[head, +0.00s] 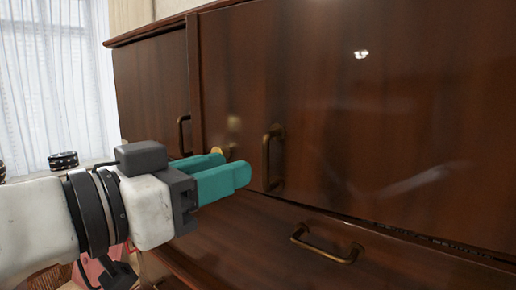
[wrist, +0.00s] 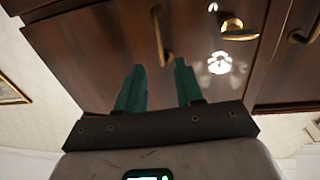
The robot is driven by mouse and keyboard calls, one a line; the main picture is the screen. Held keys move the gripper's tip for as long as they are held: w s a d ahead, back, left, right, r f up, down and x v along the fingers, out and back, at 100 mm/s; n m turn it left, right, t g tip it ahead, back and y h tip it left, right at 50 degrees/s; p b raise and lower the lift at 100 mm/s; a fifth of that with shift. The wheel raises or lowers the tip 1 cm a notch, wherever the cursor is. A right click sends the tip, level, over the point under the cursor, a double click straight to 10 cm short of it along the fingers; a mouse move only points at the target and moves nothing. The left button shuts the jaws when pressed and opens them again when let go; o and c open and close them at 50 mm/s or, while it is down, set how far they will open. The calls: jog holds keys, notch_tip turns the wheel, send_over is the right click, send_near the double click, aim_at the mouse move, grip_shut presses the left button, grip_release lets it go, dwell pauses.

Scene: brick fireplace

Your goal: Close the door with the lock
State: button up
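A dark brown wooden cabinet door (head: 350,110) fills the right of the head view and looks nearly flush with its frame. A brass lock piece with a key-like knob (head: 218,150) sits near its left edge, partly behind my gripper; it also shows in the wrist view (wrist: 238,30). A brass pull handle (head: 272,158) is just right of it, and shows in the wrist view (wrist: 157,36). My gripper (head: 234,167) has teal fingers, apart and empty in the wrist view (wrist: 159,66). It is in front of the door, close to the lock; contact cannot be told.
A second door (head: 150,85) with its own handle (head: 183,135) is on the left. A drawer with a protruding brass handle (head: 327,246) lies below. A curtained window (head: 55,80) and a dark round object (head: 63,160) are at the far left.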

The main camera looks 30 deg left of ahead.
aim_at(257, 159)
jog(key=p+x, duration=0.1)
jog(key=x, duration=0.5)
jog(key=shift+w+p, duration=0.3)
jog(key=shift+w, duration=0.1)
jog(key=shift+c, duration=0.3)
grip_shut()
dwell(0.7)
